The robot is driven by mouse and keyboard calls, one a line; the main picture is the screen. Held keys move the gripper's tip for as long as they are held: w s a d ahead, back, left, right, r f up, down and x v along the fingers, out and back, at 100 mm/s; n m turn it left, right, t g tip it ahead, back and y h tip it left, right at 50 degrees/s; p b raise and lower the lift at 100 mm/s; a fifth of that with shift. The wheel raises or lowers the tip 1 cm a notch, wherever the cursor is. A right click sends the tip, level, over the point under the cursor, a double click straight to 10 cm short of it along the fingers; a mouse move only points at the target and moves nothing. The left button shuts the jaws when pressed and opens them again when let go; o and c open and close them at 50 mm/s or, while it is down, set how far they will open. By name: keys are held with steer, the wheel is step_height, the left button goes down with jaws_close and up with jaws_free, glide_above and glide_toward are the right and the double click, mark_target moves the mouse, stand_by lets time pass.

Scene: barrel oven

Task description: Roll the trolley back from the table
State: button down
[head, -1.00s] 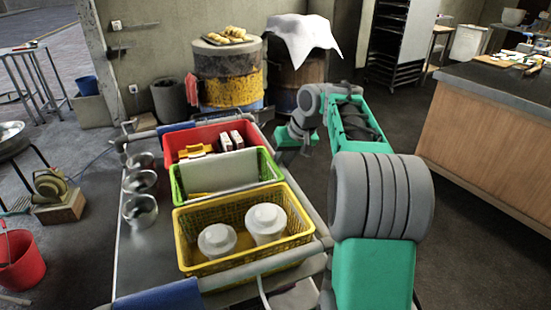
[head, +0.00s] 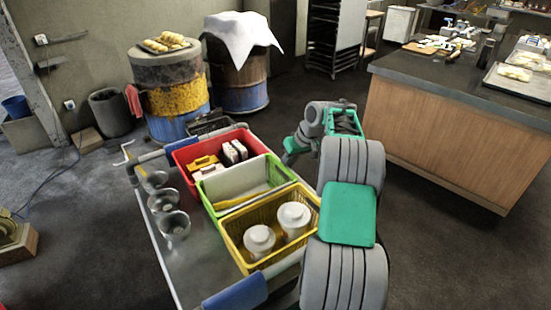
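The trolley (head: 205,262) stands in front of me at the lower middle of the head view. It has a metal top and blue-sleeved handle bars, one at the near end (head: 236,293) and one at the far end. It carries a red crate (head: 183,158), a green crate (head: 207,207) and a yellow crate (head: 232,247). The table (head: 452,150), with wooden sides and a dark top, stands to the right, with floor between it and the trolley. My gripper (head: 290,158) is beside the trolley's right side, near the red crate. Its fingers are too small and hidden to read.
Two barrels stand behind the trolley, one yellow and blue (head: 175,97) with bread on top, one with a white cloth (head: 242,38). A grey bin (head: 110,112) is left of them. Open floor lies between trolley and table, and left of the trolley.

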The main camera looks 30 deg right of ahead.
steer(key=d+p, duration=1)
steer(key=shift+w+d, duration=0.15)
steer(key=shift+w, duration=0.15)
steer(key=c, duration=1.3)
jaws_free()
steer(key=v, duration=0.7)
steer(key=shift+r, duration=0.4)
steer(key=shift+s+d, duration=0.1)
